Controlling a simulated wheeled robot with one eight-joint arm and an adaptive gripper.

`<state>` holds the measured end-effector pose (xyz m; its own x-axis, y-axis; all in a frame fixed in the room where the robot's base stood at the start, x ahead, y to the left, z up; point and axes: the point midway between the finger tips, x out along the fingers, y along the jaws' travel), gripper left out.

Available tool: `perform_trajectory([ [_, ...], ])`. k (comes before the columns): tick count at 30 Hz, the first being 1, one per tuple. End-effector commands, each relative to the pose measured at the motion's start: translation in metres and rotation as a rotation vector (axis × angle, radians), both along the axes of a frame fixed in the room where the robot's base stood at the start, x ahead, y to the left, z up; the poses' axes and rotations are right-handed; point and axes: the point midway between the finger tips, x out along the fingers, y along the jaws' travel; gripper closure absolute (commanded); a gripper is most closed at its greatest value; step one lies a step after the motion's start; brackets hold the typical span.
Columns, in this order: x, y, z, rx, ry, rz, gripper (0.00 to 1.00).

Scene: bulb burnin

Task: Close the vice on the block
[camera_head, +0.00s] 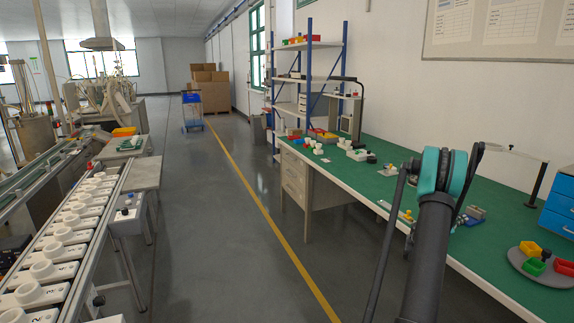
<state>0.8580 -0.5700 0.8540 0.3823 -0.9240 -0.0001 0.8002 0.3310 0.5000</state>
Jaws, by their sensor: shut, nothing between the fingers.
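A small grey and blue device (475,213) stands on the green bench top, just right of my raised arm. It looks like the vice, but it is too small to tell how far its jaws are apart or whether a block sits between them. My arm rises from the bottom of the view and bends at a teal joint over the bench. My gripper is not visible; the arm hides the area behind it.
The green workbench (355,173) runs along the right wall. A small plate with a yellow part (407,215) lies left of my arm. A round grey tray (518,262) with coloured bins, a black lamp stand (537,187) and blue drawers (558,208) stand at right.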

Motion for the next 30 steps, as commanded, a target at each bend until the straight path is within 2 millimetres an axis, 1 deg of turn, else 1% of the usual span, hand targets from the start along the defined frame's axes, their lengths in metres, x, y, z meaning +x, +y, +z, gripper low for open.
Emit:
perform_trajectory([
  [3, -0.005, 0.014, 0.0, 0.0, 0.0, 0.002, 1.0],
  [10, -0.013, 0.034, 0.0, 0.0, 0.0, 0.002, 1.0],
  [20, -0.015, 0.037, 0.0, 0.002, -0.002, 0.0, 1.0],
  [23, -0.016, 0.042, 0.004, 0.024, -0.023, 0.001, 1.0],
  [26, -0.02, 0.054, 0.013, 0.082, -0.073, -0.001, 1.0],
  [29, -0.028, 0.077, 0.025, 0.188, -0.161, -0.006, 1.0],
  [30, -0.033, 0.088, 0.03, 0.237, -0.201, -0.009, 1.0],
])
